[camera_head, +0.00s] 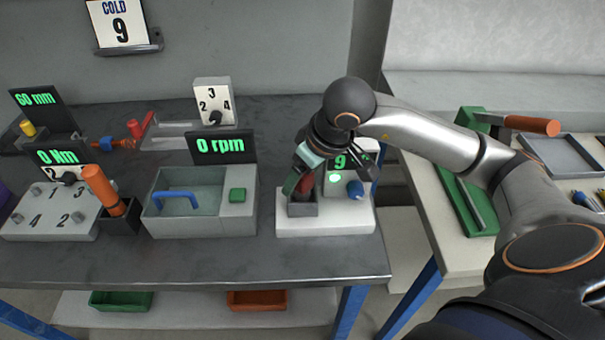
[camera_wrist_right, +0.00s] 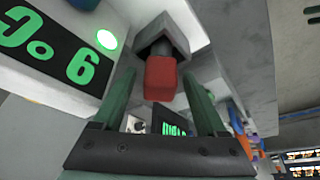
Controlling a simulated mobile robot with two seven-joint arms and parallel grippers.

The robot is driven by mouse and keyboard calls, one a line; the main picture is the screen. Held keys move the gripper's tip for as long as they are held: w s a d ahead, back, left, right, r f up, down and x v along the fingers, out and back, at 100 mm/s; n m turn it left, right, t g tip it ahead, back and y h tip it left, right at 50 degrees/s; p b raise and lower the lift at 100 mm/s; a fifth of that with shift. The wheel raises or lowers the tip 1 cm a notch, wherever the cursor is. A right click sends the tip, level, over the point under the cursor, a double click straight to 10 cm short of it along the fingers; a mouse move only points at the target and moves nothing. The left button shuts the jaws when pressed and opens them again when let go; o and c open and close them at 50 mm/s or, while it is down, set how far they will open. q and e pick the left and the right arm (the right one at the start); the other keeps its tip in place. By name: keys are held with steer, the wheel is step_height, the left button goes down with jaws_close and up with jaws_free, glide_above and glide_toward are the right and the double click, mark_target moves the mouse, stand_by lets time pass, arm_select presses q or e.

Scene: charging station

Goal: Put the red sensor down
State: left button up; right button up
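The red sensor (camera_head: 306,186) stands at the small grey holder (camera_head: 303,208) on the white station at the right end of the bench. In the right wrist view the red sensor (camera_wrist_right: 160,79) shows as a red block with a dark stem reaching into the grey holder (camera_wrist_right: 168,32). My right gripper (camera_head: 297,182) is over the holder from above. In the right wrist view its green fingers (camera_wrist_right: 160,92) stand apart on either side of the red block, with a gap on each side. The fingers partly hide the sensor in the head view. My left gripper is not in view.
The station's display (camera_head: 341,162) reads 9, with a lit green lamp and a blue knob (camera_head: 355,189) close beside the gripper. A grey bin (camera_head: 205,219) with a 0 rpm display stands to the left. Bare bench (camera_head: 200,262) runs along the front.

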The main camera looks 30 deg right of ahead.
steer(key=shift+r+p, duration=0.3)
steer(key=shift+r, duration=0.15)
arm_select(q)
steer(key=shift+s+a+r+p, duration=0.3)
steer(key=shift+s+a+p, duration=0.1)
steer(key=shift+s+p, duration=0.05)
arm_select(e)
steer(key=v, duration=1.1)
steer(key=shift+s, duration=0.3)
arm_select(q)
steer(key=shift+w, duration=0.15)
arm_select(e)
steer(key=shift+d+r, duration=0.1)
steer(key=shift+r, duration=0.05)
